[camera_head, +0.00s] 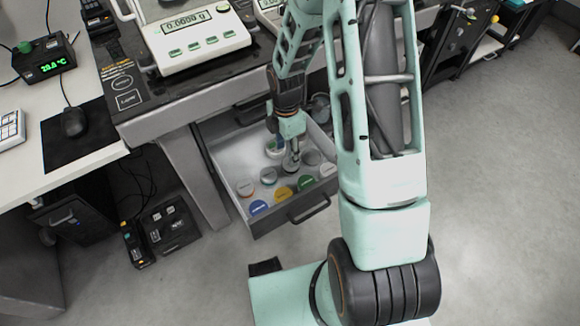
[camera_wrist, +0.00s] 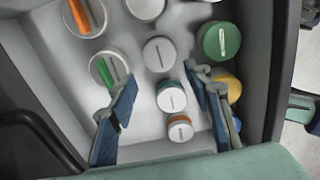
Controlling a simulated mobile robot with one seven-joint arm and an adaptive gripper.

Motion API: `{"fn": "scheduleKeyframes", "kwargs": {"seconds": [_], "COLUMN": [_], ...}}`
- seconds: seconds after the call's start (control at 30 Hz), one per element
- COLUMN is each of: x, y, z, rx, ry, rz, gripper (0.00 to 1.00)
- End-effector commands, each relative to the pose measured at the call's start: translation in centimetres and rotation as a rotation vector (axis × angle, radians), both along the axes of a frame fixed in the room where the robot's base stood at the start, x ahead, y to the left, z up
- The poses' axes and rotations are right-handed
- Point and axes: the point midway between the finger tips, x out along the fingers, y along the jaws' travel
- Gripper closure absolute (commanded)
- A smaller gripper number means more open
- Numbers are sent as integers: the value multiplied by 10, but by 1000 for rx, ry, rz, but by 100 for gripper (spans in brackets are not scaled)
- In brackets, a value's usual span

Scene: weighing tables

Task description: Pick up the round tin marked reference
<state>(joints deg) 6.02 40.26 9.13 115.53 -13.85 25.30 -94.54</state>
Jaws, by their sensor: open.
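Several round tins sit in an open drawer (camera_head: 225,155). Their labels are too small to read, so I cannot tell which one is marked reference. In the head view my gripper (camera_head: 291,160) points down into the drawer, open and empty, and hides part of the tins.
A green-lidded tin (camera_wrist: 220,41), a yellow tin (camera_head: 284,193) and a blue-lidded tin (camera_head: 258,207) stand nearby. Drawer walls enclose the tins closely. The table with a scale (camera_head: 195,38) is above the drawer's back. Open floor lies right.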

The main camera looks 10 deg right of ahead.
Motion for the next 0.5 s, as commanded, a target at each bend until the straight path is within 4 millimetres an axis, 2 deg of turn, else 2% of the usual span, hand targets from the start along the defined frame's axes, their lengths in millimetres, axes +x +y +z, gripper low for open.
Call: {"fn": "scheduleKeyframes", "kwargs": {"seconds": [0.03, 0.27, 0.5], "x": [0, 0, 0], "y": [0, -3, -13], "z": [-12, -29, -65], "rx": [1, -1, 0], "ry": [1, -1, 1], "rz": [0, -1, 0], "gripper": [54, 54, 54]}}
